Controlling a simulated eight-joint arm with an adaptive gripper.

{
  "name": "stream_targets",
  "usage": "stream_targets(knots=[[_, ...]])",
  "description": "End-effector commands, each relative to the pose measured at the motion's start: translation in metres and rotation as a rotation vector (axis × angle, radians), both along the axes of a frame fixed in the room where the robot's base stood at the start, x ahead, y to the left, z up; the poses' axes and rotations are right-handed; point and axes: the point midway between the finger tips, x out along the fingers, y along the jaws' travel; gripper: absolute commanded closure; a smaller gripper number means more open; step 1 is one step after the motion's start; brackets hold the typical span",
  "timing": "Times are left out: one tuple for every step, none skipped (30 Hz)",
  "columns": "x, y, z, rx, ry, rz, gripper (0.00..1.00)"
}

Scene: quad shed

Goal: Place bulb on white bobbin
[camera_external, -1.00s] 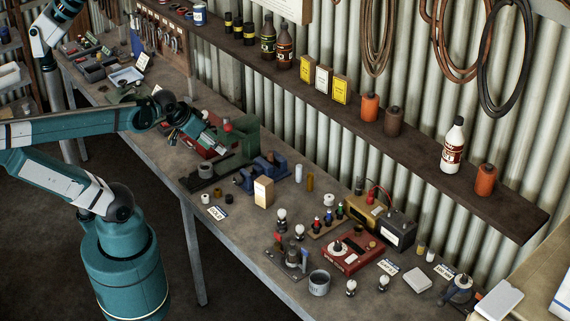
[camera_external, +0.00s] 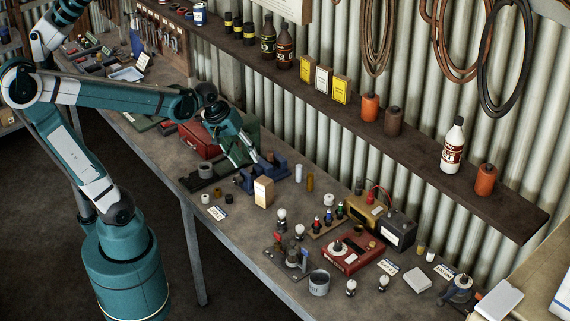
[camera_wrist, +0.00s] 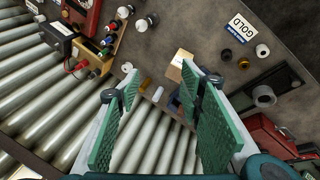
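Two bulbs with pale globes and dark bases stand on the bench, one bulb (camera_external: 281,215) behind the other bulb (camera_external: 299,231). Two more, a bulb (camera_external: 351,288) and another bulb (camera_external: 384,283), stand near the front edge. A pair of bulbs shows at the top of the wrist view (camera_wrist: 141,25). My gripper (camera_external: 248,153) is over the blue vise, left of these things. In the wrist view my gripper (camera_wrist: 160,88) is open and empty.
The blue vise (camera_external: 270,167), a cardboard box (camera_external: 264,192) and a white cylinder (camera_external: 298,173) stand near my gripper. A red meter box (camera_external: 350,254) and a grey cup (camera_external: 319,283) are farther right. A shelf (camera_external: 410,135) runs along the wall.

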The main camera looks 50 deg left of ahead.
Motion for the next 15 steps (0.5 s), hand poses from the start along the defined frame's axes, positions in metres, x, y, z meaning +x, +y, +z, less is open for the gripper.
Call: stream_targets(knots=[[0.006,-0.005,-0.004,-0.019,0.017,0.022,0.62],[0.009,-0.008,-0.006,-0.031,0.029,0.037,0.62],[0.012,-0.012,-0.009,-0.045,0.045,0.057,0.62],[0.014,-0.015,-0.012,-0.055,0.056,0.071,0.62],[0.017,-0.019,-0.014,-0.067,0.069,0.087,0.62],[0.020,-0.023,-0.017,-0.082,0.086,0.107,0.62],[0.023,-0.026,-0.020,-0.091,0.097,0.121,0.62],[0.025,-0.029,-0.022,-0.102,0.109,0.137,0.62],[0.028,-0.033,-0.025,-0.115,0.125,0.157,0.62],[0.030,-0.036,-0.028,-0.124,0.138,0.172,0.62],[0.032,-0.039,-0.031,-0.134,0.150,0.187,0.62],[0.036,-0.043,-0.035,-0.148,0.167,0.208,0.62],[0.038,-0.046,-0.037,-0.157,0.180,0.223,0.62],[0.040,-0.050,-0.040,-0.165,0.194,0.237,0.62],[0.043,-0.054,-0.044,-0.176,0.210,0.258,0.62]])
